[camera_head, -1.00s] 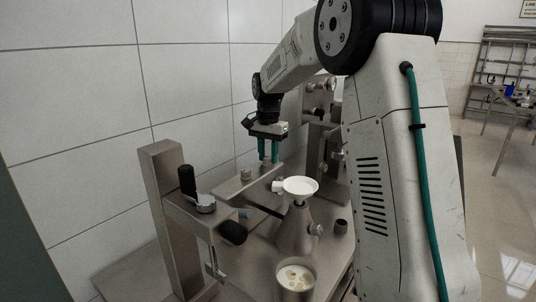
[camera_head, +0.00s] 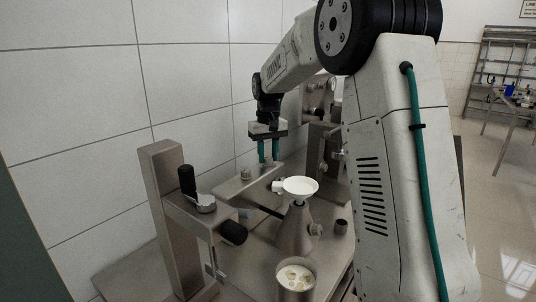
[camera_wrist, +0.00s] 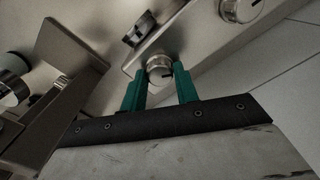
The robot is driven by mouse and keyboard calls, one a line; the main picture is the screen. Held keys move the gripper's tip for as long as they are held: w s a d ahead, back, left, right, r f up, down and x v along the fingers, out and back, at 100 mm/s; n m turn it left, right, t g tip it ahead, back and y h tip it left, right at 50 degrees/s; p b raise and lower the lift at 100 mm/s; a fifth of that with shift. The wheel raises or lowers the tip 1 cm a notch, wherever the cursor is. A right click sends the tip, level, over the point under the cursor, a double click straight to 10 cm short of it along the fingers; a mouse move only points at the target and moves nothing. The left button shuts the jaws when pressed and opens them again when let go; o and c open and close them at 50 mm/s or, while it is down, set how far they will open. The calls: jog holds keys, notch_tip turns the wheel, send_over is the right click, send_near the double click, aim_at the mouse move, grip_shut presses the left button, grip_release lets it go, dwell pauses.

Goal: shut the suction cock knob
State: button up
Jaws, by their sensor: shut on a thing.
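My gripper (camera_head: 268,160) points down over the metal ledge (camera_head: 232,189). In the wrist view, its two green fingers (camera_wrist: 160,82) are closed on either side of a small round metal knob (camera_wrist: 159,66), which I take to be the suction cock knob. A short dark mark shows on the knob's face. In the head view the fingers hide this knob. A second, similar metal knob (camera_head: 246,173) stands on the same ledge to the left; it also shows in the wrist view (camera_wrist: 240,8), with a dark mark.
A white dish (camera_head: 300,186) sits atop a metal cone (camera_head: 294,231). A cup of pale liquid (camera_head: 295,282) stands in front. A metal post (camera_head: 172,220) with black handles is at left. The tiled wall (camera_head: 190,90) is close behind.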

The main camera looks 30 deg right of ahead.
aim_at(268, 157)
jog(key=n, duration=0.5)
jog(key=shift+n, duration=0.4)
jog(key=shift+r, duration=0.1)
dwell(0.3)
jog(key=o, duration=1)
notch_tip(268, 157, up, 8)
jog(key=shift+f, duration=0.15)
